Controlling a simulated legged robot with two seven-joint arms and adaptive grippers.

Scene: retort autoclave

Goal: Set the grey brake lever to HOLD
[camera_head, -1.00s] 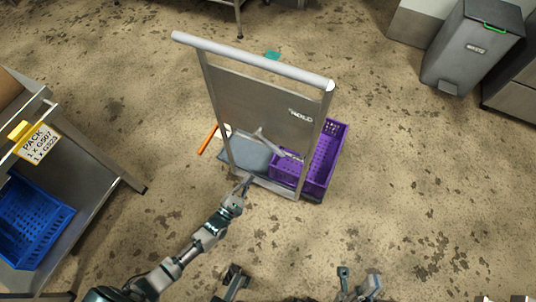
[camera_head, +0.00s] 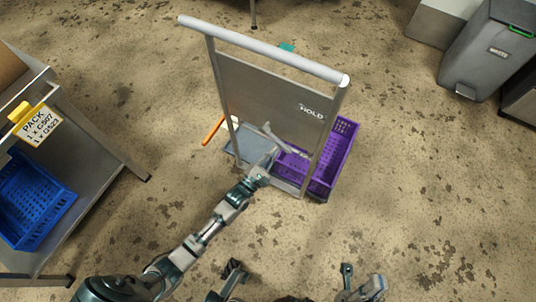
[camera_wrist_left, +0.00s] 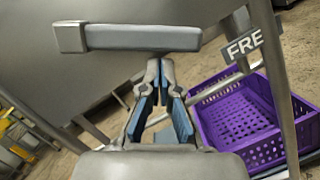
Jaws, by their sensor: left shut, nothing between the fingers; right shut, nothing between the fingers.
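The grey brake lever (camera_head: 270,131) is on the near side of the trolley's upright panel (camera_head: 255,95), tilted up and left, below and left of the HOLD label (camera_head: 312,112). In the left wrist view the lever (camera_wrist_left: 140,38) crosses just beyond my fingertips, close to them; I cannot tell if they touch. A label reading FRE (camera_wrist_left: 245,43), partly cut off, shows right of it. My left gripper (camera_head: 273,154) is just below the lever, shut and empty; its fingers (camera_wrist_left: 160,68) meet at the tips in the wrist view.
The trolley's push handle (camera_head: 262,48) runs above the panel. A purple crate (camera_head: 335,150) sits at the trolley's right. An orange bar (camera_head: 213,130) sticks out left. A steel table (camera_head: 95,165) with a blue crate (camera_head: 35,200) stands left. A grey bin (camera_head: 485,55) stands far right. Floor right is clear.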

